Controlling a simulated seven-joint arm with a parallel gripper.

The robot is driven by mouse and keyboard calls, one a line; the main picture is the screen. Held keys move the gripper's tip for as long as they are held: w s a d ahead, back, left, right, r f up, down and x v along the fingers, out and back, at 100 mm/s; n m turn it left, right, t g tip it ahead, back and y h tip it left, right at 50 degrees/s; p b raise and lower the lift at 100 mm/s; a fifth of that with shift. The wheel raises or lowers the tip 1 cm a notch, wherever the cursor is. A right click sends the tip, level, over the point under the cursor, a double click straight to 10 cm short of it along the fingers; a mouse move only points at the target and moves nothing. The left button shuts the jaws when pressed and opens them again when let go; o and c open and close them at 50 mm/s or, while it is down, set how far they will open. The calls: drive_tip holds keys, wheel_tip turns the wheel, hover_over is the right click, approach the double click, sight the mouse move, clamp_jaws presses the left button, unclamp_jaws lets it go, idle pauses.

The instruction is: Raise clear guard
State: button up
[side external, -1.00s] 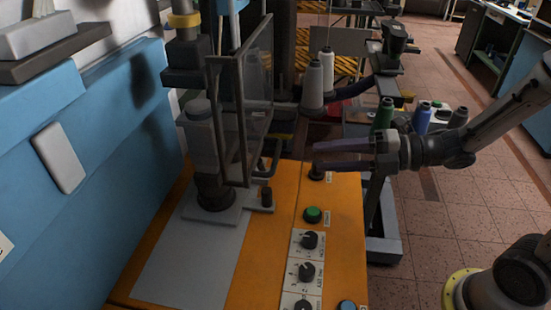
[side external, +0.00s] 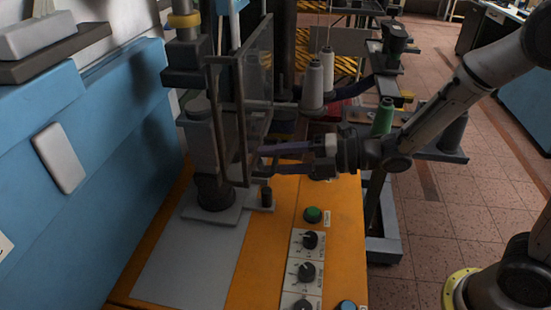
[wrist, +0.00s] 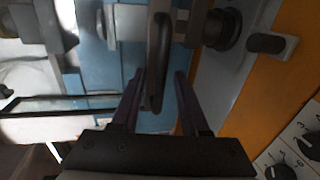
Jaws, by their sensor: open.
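The clear guard (side external: 258,92) is a transparent panel in a dark frame, standing upright in front of the press in the side view. A dark bar-shaped handle (wrist: 158,50) runs between my fingers in the wrist view. My gripper (side external: 262,160) is at the guard's lower edge, coming in from the right with its fingers pointing left. In the wrist view my gripper (wrist: 159,78) is open, with one finger on each side of the handle and a visible gap to each. In the side view the fingers largely hide the handle.
The orange bench (side external: 342,235) carries a green button (side external: 313,214) and several black knobs below my gripper. The press column stands behind the guard on a grey plate (side external: 195,262). A blue cabinet (side external: 90,185) is at left. Thread cones, including a green one (side external: 384,116), stand behind my arm.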

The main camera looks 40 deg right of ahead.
clamp_jaws()
idle(1.3)
